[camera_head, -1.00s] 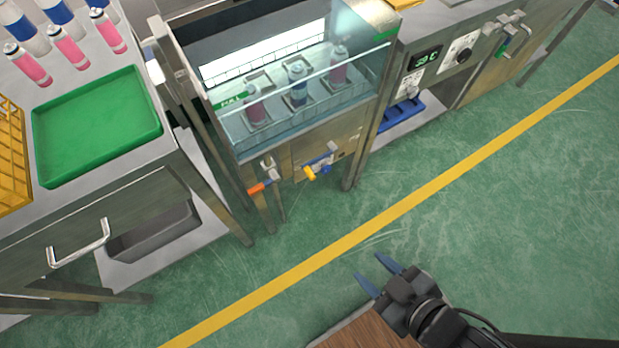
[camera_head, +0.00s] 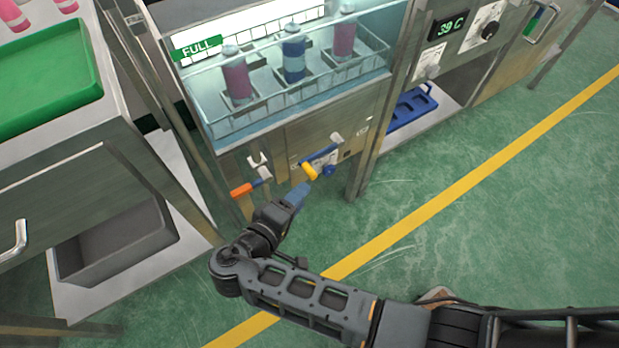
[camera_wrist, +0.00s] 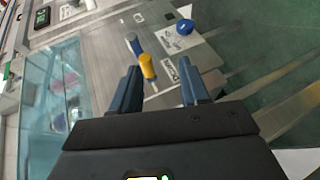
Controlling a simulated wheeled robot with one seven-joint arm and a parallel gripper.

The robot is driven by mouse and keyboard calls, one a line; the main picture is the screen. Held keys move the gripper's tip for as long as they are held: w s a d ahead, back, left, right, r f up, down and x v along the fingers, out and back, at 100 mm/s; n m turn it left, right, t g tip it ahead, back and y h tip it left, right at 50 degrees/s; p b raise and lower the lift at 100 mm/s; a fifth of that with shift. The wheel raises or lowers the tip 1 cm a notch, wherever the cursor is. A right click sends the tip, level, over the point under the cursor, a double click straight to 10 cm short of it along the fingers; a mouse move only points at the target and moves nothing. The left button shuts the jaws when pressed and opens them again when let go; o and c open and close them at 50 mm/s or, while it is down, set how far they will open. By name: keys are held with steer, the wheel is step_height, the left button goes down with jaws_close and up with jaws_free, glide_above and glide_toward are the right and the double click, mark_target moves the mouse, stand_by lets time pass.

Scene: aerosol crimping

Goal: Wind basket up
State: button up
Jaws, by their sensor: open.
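The wire basket (camera_head: 285,98) holds two pink cans (camera_head: 237,80) and a blue one (camera_head: 293,58) inside the glass-fronted water tank (camera_head: 210,108). On the tank's front panel is a crank with a yellow knob (camera_head: 309,172). The yellow knob also shows in the wrist view (camera_wrist: 147,66), beyond and between my fingertips. My gripper (camera_head: 293,195) is open and empty, just below the knob in the head view. In the wrist view my gripper (camera_wrist: 160,88) has a blue finger on each side of the knob's line. Whether a finger touches the knob cannot be told.
An orange-handled valve (camera_head: 243,189) is left of the crank, and a blue knob (camera_head: 329,170) is close on its right. A steel table with a green tray (camera_head: 50,88) stands left. Green floor is open in front.

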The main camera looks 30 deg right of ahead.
mark_target(308, 174)
steer(key=shift+m+h, duration=0.4)
steer(key=shift+h, duration=0.3)
steer(key=w+d, duration=0.1)
steer(key=d, duration=0.1)
steer(key=w+d, duration=0.2)
steer(key=w+d+b, duration=0.1)
steer(key=d, duration=0.1)
steer(key=shift+w+d+f, duration=0.1)
steer(key=shift+w+d, duration=0.15)
steer(key=shift+w, duration=0.15)
jaws_close()
